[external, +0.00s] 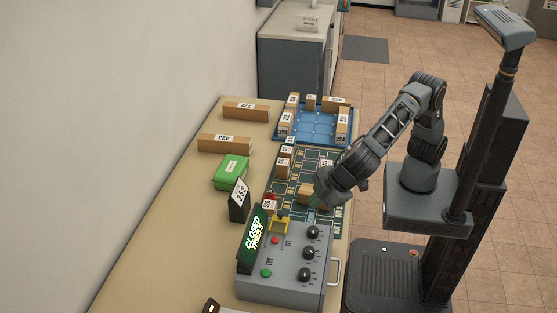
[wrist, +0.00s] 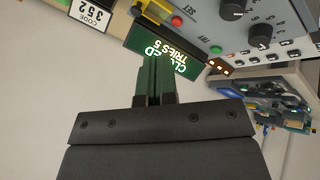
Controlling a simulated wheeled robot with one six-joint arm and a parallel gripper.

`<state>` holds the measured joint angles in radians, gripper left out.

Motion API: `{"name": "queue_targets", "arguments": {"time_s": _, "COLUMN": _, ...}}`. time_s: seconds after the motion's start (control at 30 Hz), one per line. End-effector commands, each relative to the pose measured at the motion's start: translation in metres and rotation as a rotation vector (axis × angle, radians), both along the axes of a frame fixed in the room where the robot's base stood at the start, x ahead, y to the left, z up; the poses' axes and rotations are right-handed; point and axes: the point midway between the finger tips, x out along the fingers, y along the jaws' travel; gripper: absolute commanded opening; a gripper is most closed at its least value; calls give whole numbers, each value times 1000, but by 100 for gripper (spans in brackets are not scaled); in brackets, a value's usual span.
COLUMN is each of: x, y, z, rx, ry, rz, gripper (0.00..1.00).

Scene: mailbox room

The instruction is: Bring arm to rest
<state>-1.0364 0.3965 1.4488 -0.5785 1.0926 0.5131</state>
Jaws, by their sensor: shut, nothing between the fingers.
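My arm reaches out from its column over the table (external: 185,190) in the external view, bent at the elbow. My gripper (external: 318,203) is low over the dark patterned mat (external: 325,157), close to a brown box (external: 306,190). I cannot tell from this view whether it touches the box. In the wrist view my gripper (wrist: 154,62) has its green fingers together, with nothing between them. They overlap the green sign (wrist: 175,45) reading "CLOSED TRIES 5" in that view.
A grey control box (external: 285,265) with knobs and buttons stands at the table's front. A card marked 352 (external: 238,200), a green box (external: 231,171), long brown boxes (external: 224,143) and a blue tray (external: 312,132) holding several boxes are further back. Open floor lies right of my column.

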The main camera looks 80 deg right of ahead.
Motion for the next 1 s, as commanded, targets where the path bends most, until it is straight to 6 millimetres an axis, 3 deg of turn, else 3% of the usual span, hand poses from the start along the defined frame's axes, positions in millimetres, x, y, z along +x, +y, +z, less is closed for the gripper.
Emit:
{"name": "queue_targets", "arguments": {"time_s": 0.07, "x": -9, "y": -2, "z": -20, "rx": -39, "ry": 56, "rz": 62, "gripper": 0}}
{"name": "queue_targets", "arguments": {"time_s": 0.17, "x": -29, "y": -26, "z": -44, "rx": -79, "ry": 154, "rz": 119, "gripper": 0}}
{"name": "queue_targets", "arguments": {"time_s": 0.27, "x": -31, "y": -81, "z": -49, "rx": -64, "ry": 243, "rz": 97, "gripper": 0}}
{"name": "queue_targets", "arguments": {"time_s": 0.5, "x": -49, "y": -244, "z": -49, "rx": 98, "ry": 366, "rz": -131, "gripper": 0}}
{"name": "queue_targets", "arguments": {"time_s": 0.6, "x": -68, "y": -300, "z": -50, "rx": 187, "ry": 366, "rz": -265, "gripper": 0}}
{"name": "queue_targets", "arguments": {"time_s": 0.7, "x": -86, "y": -343, "z": -50, "rx": 265, "ry": 338, "rz": -399, "gripper": 0}}
{"name": "queue_targets", "arguments": {"time_s": 0.83, "x": -100, "y": -380, "z": -45, "rx": 329, "ry": 281, "rz": -536, "gripper": 0}}
{"name": "queue_targets", "arguments": {"time_s": 1.0, "x": -102, "y": -405, "z": -31, "rx": 363, "ry": 208, "rz": -626, "gripper": 0}}
